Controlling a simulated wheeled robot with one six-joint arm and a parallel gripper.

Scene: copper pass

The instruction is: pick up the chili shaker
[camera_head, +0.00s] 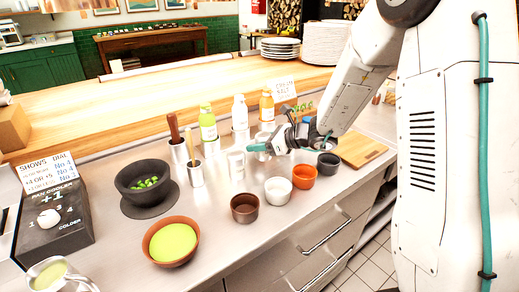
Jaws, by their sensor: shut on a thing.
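The chili shaker appears to be the small pale metal canister (236,164), which stands upright just left of the gripper's teal tip. My gripper (258,148) reaches in from the right over the steel counter and points left. It is shut at the upper right side of the canister. The fingers are small and seen edge-on, so the exact contact is hidden. The canister's base looks at or very near the counter, and I cannot tell whether it is lifted.
Green (208,124), white (240,112) and orange (267,106) bottles stand behind. A utensil cup (195,173) is close left. White (278,191), brown (244,208) and orange (304,176) cups stand in front. A black mortar (143,184) and a green-filled bowl (172,242) are further left.

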